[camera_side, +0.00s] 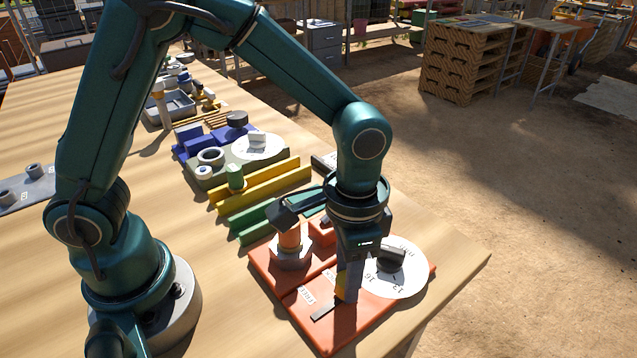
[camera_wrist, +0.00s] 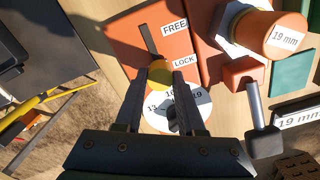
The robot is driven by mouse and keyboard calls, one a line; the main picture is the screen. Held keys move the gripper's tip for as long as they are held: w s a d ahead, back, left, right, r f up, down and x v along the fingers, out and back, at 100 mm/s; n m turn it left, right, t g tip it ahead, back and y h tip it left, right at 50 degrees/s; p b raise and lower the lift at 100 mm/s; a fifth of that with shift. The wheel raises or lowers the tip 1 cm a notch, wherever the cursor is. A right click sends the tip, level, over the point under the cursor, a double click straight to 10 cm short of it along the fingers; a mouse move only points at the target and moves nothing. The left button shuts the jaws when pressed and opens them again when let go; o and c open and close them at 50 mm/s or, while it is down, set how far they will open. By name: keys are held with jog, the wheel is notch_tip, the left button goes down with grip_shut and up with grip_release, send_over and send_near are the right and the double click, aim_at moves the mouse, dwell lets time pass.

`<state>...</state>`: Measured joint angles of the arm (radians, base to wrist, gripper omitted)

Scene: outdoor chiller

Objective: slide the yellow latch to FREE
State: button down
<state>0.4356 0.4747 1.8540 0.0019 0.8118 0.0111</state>
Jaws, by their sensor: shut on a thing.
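The yellow latch (camera_wrist: 159,74) sits on the orange-red panel (camera_side: 300,318) at the LOCK end of a dark straight slot (camera_wrist: 149,38). The FREE label (camera_wrist: 174,28) is by the other end of the slot, and the LOCK label (camera_wrist: 184,62) is beside the latch. My gripper (camera_wrist: 166,80) is shut on the latch, one finger on each side of it. In the side view my gripper (camera_side: 348,290) points down at the panel, and only a yellow sliver of the latch shows behind the fingers.
A white numbered dial (camera_side: 405,282) with a dark knob lies close beside my gripper. An orange-topped post (camera_side: 289,240) with a white hex base and a dark-ended lever (camera_wrist: 262,142) stand near. Green (camera_side: 250,215) and yellow bars lie beyond.

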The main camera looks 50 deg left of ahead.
dwell(0.8)
jog(key=shift+s, duration=2.25)
jog(key=c, duration=0.5)
grip_release()
notch_tip(320, 180, up, 5)
jog(key=shift+r, duration=0.1)
